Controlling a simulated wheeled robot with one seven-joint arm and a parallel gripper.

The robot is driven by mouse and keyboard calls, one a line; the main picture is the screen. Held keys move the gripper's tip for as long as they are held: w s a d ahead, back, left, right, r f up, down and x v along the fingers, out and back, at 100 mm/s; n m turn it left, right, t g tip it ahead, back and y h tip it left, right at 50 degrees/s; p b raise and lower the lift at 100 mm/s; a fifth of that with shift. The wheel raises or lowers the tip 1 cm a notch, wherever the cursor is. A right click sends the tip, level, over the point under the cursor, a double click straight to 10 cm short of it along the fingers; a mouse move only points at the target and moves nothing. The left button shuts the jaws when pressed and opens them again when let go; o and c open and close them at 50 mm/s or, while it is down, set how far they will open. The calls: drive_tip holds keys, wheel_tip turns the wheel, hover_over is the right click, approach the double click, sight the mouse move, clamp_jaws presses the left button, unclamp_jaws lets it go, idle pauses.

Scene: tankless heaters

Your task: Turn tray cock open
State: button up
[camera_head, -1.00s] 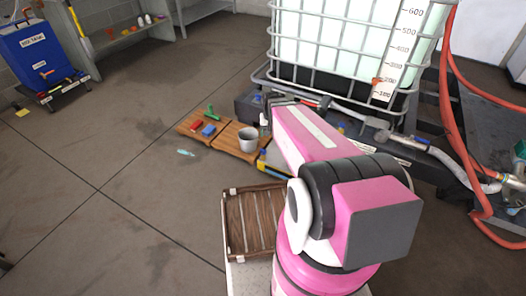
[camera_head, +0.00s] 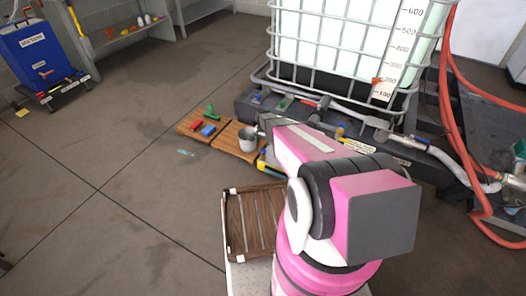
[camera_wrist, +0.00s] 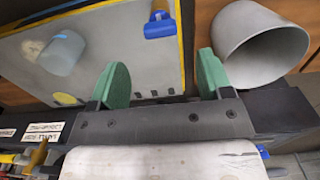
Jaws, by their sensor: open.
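My gripper (camera_wrist: 163,82) is open in the wrist view, with two green finger pads apart and nothing between them. Beyond the pads lies a grey tray (camera_wrist: 120,60) with a yellow edge. A blue-handled fitting (camera_wrist: 160,24) is at its top, above the gap between the pads and apart from them. I cannot tell for sure that this is the tray cock. A brass-coloured part (camera_wrist: 38,157) and white labels (camera_wrist: 45,132) show at the lower left, their text too blurred to read. In the head view the gripper end is small and partly hidden by my arm.
A grey bucket (camera_wrist: 262,40) lies close to the right pad; it also shows on the wooden boards (camera_head: 225,137). A pale blue cup (camera_wrist: 62,52) and a yellow disc (camera_wrist: 68,99) are on the tray. The caged tank (camera_head: 340,50) stands behind. Open floor is at left.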

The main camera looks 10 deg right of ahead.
sight(263, 150)
wheel_tip(263, 150, down, 8)
drive_tip(key=shift+f, duration=0.2)
drive_tip(key=c, duration=0.9)
